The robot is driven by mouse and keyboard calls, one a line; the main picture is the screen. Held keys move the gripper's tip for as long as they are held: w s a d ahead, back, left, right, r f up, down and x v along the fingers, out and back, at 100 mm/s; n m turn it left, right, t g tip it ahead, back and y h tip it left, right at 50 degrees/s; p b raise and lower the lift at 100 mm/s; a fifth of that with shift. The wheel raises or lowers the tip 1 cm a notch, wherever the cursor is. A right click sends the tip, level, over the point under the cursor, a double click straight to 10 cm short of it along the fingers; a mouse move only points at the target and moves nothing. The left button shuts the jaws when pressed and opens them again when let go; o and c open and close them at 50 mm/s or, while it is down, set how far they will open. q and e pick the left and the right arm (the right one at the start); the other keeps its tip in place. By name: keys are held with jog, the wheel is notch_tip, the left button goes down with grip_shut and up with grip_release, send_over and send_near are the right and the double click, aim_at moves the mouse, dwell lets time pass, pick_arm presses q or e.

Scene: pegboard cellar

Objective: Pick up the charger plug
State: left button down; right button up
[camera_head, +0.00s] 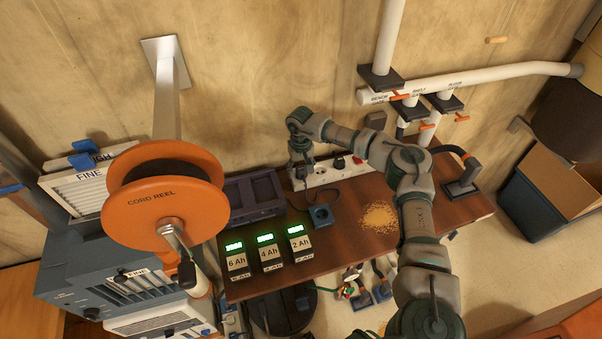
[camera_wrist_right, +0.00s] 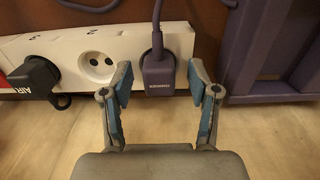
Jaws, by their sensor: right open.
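The charger plug (camera_wrist_right: 158,74) is a dark purple-grey block with a cord, seated in the white power strip (camera_wrist_right: 95,62). Its lettering is small but seems to read charger. My right gripper (camera_wrist_right: 160,82) is open, with one blue-padded finger on each side of the plug. I see gaps between the pads and the plug, so it is not clamped. In the head view my right gripper (camera_head: 301,172) is at the left end of the power strip (camera_head: 328,174), and it mostly hides the plug there. My left gripper is not in view.
A black plug marked AIR (camera_wrist_right: 36,80) sits in the strip, with an empty socket (camera_wrist_right: 97,67) between.

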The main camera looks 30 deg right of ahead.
aim_at(303, 170)
jog(key=shift+c, duration=0.5)
grip_shut()
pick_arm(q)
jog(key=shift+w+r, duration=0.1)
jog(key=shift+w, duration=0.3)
pick_arm(e)
jog(key=shift+d, duration=0.1)
